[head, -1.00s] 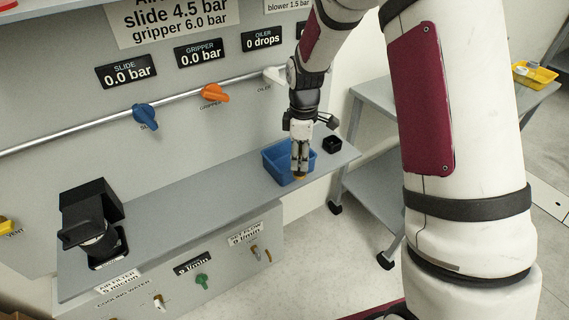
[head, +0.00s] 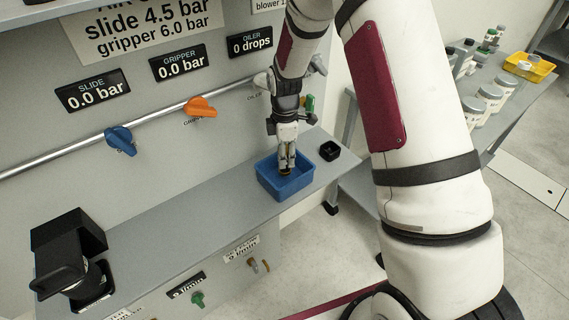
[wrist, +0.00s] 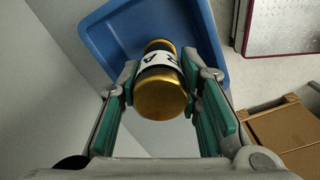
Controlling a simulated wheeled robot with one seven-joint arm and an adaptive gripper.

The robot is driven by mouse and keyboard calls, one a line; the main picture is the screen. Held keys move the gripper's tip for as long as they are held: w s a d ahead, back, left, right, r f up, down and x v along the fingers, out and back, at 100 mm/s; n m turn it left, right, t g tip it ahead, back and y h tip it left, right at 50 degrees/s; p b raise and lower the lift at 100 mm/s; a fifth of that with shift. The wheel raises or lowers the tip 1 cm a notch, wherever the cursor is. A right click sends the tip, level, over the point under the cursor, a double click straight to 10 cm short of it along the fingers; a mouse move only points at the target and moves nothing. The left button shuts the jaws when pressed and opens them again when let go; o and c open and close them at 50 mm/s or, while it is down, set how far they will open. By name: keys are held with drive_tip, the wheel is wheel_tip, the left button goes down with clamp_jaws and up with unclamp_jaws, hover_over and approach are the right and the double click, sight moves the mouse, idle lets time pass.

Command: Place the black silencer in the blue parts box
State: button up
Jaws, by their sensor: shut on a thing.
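The black silencer (wrist: 158,62) shows in the wrist view as a short cylinder with a black body, a white lettered label and brass-coloured ends. My gripper (wrist: 160,88) is shut on it, with one green-padded finger on each side. The blue parts box (wrist: 92,33) lies behind and below the silencer in that view. In the head view, my gripper (head: 286,170) points down over the blue parts box (head: 286,198), its tips within the box's outline. The silencer is small and mostly hidden by the fingers there. I cannot tell whether it touches the box floor.
A black device (head: 70,255) sits at the shelf's left end. Blue (head: 120,140) and orange (head: 200,107) valve handles stick out of the panel behind.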

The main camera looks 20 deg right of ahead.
sight(285, 172)
drive_tip(key=shift+f, duration=1.85)
drive_tip(key=shift+f, duration=0.1)
drive_tip(key=o, duration=1.2)
drive_tip(key=shift+f, duration=0.1)
drive_tip(key=shift+c, duration=0.2)
